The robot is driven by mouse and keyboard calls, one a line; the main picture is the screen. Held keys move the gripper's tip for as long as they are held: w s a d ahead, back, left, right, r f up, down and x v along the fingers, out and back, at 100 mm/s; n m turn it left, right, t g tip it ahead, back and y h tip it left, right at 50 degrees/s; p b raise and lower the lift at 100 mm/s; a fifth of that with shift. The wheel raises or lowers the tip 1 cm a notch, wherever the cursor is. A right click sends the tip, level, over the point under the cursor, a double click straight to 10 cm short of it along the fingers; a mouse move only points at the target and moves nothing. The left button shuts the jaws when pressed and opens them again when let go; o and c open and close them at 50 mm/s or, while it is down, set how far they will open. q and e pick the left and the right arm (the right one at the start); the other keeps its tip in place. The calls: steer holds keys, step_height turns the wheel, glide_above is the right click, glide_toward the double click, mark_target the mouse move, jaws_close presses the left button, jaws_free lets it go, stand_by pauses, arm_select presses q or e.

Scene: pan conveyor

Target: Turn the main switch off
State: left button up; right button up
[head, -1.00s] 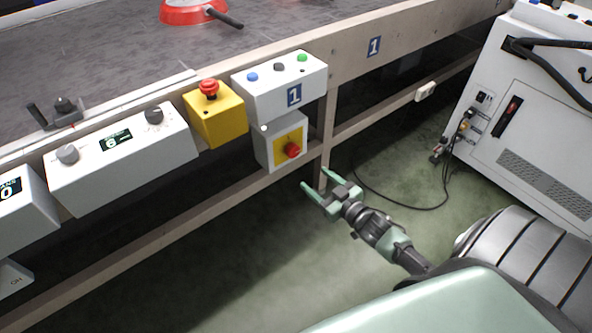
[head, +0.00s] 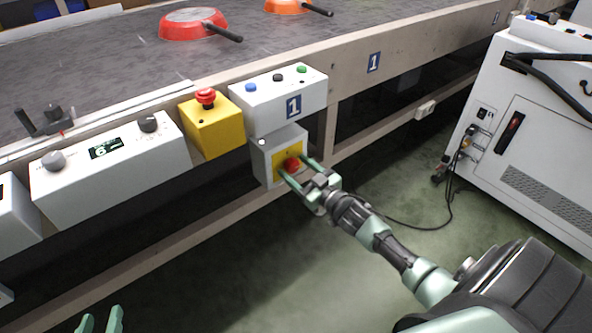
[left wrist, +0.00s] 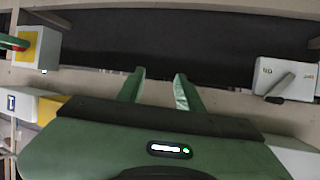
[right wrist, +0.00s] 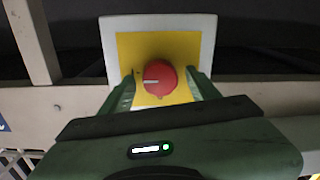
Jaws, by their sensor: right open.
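The main switch is a red rotary knob (head: 292,164) on a yellow plate, on the front of a grey box (head: 264,165) under the control box marked 1. In the right wrist view the knob (right wrist: 160,77) shows a white mark lying level, pointing left. My right gripper (head: 294,166) is open, with one finger on each side of the knob; I cannot tell whether they touch it. My left gripper (head: 100,316) is open and empty at the bottom left of the head view, away from the switch. It also shows open in the left wrist view (left wrist: 160,76).
Above the switch are a yellow box with a red emergency button (head: 206,98) and the control box (head: 262,101) with several buttons. A conveyor carries a red pan (head: 190,24) and an orange pan (head: 288,6). A white cabinet (head: 535,150) stands right, with cables on the floor.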

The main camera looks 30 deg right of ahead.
steer(key=shift+w, duration=0.1)
jaws_close()
